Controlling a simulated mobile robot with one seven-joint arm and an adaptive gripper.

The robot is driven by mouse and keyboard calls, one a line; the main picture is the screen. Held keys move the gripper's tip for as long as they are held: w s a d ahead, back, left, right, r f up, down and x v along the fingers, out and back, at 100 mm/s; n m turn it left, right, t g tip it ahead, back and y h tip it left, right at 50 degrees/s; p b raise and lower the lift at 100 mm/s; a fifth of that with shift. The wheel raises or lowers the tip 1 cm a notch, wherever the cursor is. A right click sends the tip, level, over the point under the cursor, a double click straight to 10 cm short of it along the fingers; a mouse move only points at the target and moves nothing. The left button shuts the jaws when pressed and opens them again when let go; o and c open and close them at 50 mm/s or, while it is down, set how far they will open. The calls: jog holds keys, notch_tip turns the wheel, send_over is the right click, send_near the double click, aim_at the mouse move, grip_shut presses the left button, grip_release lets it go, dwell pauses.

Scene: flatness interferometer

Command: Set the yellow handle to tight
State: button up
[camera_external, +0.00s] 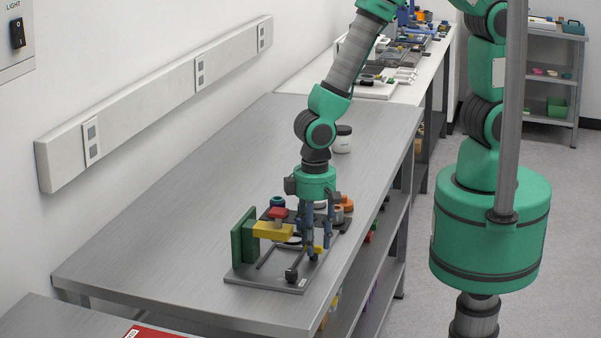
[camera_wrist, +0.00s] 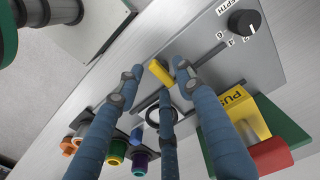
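The yellow handle (camera_wrist: 160,72) is a small bar on the grey plate of the fixture, seen between my fingertips in the wrist view. A small patch of it shows behind the fingers in the external view (camera_external: 313,249). My gripper (camera_wrist: 158,80) points down over it with three blue fingers spread. One finger is left of the handle, one is close at its right, and a third is below it. The fingers stand apart; contact with the handle cannot be told. In the external view my gripper (camera_external: 317,250) is low over the fixture. No "tight" marking is readable.
A yellow PUSH block (camera_wrist: 241,108) with a red part (camera_wrist: 271,157) stands beside a green plate (camera_external: 244,238). A black knob (camera_wrist: 244,23) with numbers is at the plate's corner. Several coloured round parts line one side. The bench (camera_external: 190,225) is clear to the left.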

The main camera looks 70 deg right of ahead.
jog(key=shift+r, duration=0.1)
notch_tip(320, 180, up, 12)
dwell(0.8)
dwell(0.5)
jog(key=w+d+r+t+y+b, duration=0.1)
jog(key=d+r+t+b, duration=0.15)
jog(key=d+r, duration=1.2)
jog(key=s+d+r+t+b, duration=0.1)
jog(key=s+d+r, duration=0.2)
jog(key=s+d, duration=0.2)
jog(key=s+d+r+t+h+b, duration=0.1)
jog(key=s+d+r, duration=0.3)
jog(key=d, duration=0.7)
jog(key=shift+s+r+t+b, duration=0.15)
jog(key=shift+s+t+b, duration=0.4)
jog(key=shift+s, duration=0.4)
